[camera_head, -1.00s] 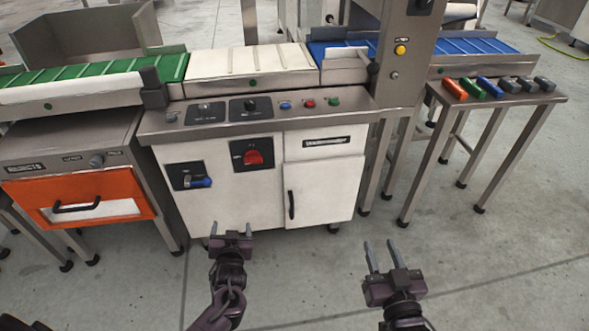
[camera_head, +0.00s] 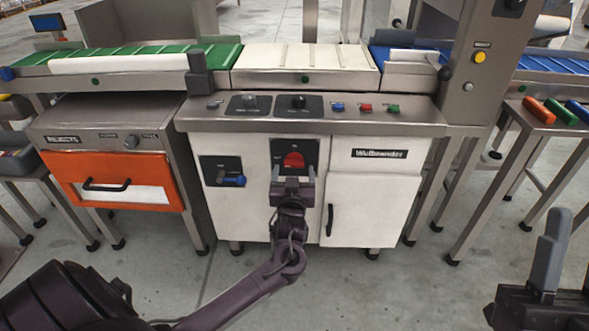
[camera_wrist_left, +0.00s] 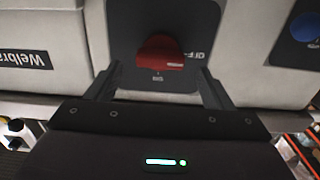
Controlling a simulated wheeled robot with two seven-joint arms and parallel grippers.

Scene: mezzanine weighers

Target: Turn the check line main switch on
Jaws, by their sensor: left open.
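The main switch is a red rotary knob (camera_head: 294,160) on a black plate on the white front of the check line cabinet (camera_head: 255,205). In the left wrist view the red knob (camera_wrist_left: 160,52) appears upside down, with partly readable lettering beside it. My left gripper (camera_head: 293,180) is open in front of the switch plate. Its fingers (camera_wrist_left: 160,75) stand apart on either side of the knob's lower edge in the wrist view; I cannot tell whether they touch it. My right gripper (camera_head: 566,250) is at the lower right, its fingers apart, away from the cabinet.
A blue-handled switch (camera_head: 230,180) sits left of the main switch. A door with a black handle (camera_head: 330,219) is to its right. Blue, red and green buttons (camera_head: 365,107) line the top panel. An orange drawer (camera_head: 118,180) is at left, a side table (camera_head: 540,118) at right.

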